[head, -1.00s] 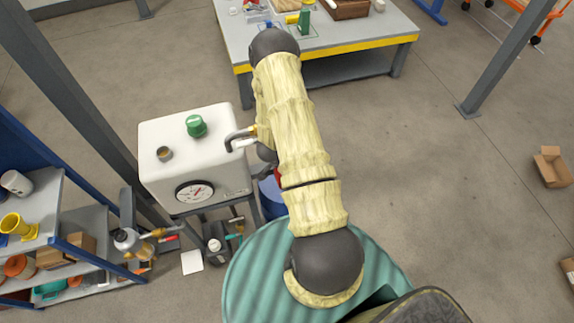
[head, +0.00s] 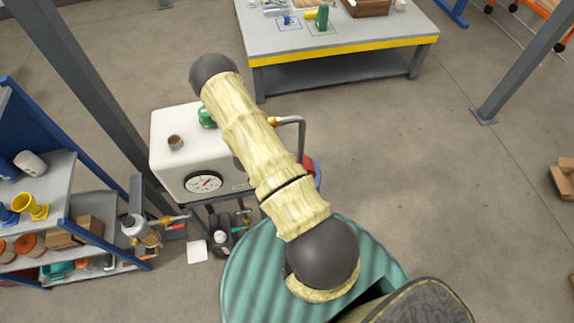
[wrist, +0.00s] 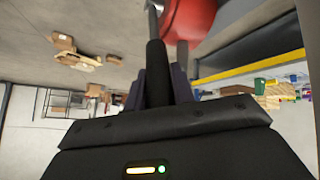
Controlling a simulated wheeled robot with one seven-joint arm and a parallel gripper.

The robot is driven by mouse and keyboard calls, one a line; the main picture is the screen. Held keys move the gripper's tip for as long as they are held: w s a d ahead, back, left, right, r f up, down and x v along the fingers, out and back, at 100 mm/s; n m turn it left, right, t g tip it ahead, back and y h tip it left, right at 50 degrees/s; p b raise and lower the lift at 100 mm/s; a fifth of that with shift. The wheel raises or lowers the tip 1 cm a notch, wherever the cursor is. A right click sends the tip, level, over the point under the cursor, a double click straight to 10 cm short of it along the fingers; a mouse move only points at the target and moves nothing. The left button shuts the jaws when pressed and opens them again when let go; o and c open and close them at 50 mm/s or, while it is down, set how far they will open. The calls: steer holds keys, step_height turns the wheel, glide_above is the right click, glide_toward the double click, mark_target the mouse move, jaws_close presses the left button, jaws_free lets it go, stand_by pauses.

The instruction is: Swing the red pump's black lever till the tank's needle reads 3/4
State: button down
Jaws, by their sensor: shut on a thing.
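In the wrist view the black lever (wrist: 156,75) runs up between the two dark fingers of my gripper (wrist: 158,88), which is shut on it. The lever's metal rod leads toward the red pump (wrist: 188,20) at the top. In the head view only a small red part of the pump (head: 309,165) shows beside my arm; my gripper and the lever are hidden. The white tank (head: 172,160) stands left of my arm. Its round gauge (head: 204,183) has a red needle that seems to lean up and right; its exact reading is too small to tell.
A shelf (head: 62,190) with parts stands at the left. A grey workbench (head: 340,40) with a yellow edge stands at the back. Open floor lies to the right.

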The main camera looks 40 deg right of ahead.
steer(key=c, duration=1.2)
jaws_free()
steer(key=shift+w, duration=0.15)
steer(key=shift+r, duration=0.15)
steer(key=p+v, duration=1.1)
steer(key=v, duration=0.6)
steer(key=shift+a, duration=0.15)
